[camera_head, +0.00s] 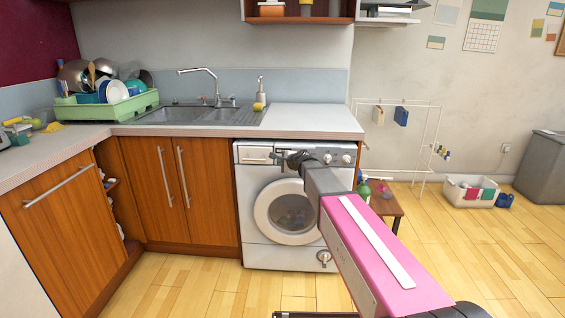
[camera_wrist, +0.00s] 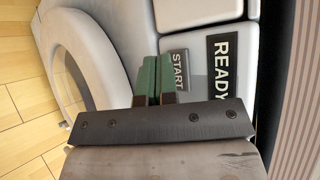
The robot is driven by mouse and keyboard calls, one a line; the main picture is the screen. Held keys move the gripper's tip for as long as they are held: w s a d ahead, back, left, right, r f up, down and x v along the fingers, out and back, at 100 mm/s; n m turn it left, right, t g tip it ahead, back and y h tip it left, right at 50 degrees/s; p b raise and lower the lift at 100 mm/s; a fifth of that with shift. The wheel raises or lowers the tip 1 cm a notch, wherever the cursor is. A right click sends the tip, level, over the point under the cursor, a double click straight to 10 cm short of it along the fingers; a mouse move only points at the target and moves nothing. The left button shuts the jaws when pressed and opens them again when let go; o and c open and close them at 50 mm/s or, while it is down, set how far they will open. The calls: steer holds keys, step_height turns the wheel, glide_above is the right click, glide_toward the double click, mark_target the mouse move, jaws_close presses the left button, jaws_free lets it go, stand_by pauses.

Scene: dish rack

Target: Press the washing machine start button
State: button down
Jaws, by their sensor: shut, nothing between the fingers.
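The white washing machine (camera_head: 254,228) stands under the right end of the counter, with its round door (camera_head: 262,212) shut. In the wrist view its front panel carries a dark START label (camera_wrist: 180,69) and a black READY display (camera_wrist: 221,66). My gripper (camera_wrist: 152,72) is shut and empty, with green fingertips in front of the panel, just beside the START label. In the head view my gripper (camera_head: 283,158) is at the upper front panel. I cannot tell whether the fingertips touch the panel.
The counter edge (camera_head: 310,135) overhangs just above the panel. A small brown table (camera_head: 388,205) with bottles stands right of the machine. A white drying rack (camera_head: 420,135) and a white basket (camera_head: 462,196) are farther right. The wooden floor (camera_head: 480,240) at right is clear.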

steer(key=shift+w, duration=0.45)
steer(key=shift+w, duration=0.35)
stand_by(0.8)
steer(key=shift+s, duration=0.8)
steer(key=shift+s, duration=0.15)
steer(key=s, duration=0.4)
steer(key=shift+s+a, duration=0.1)
steer(key=shift+s, duration=0.25)
stand_by(0.5)
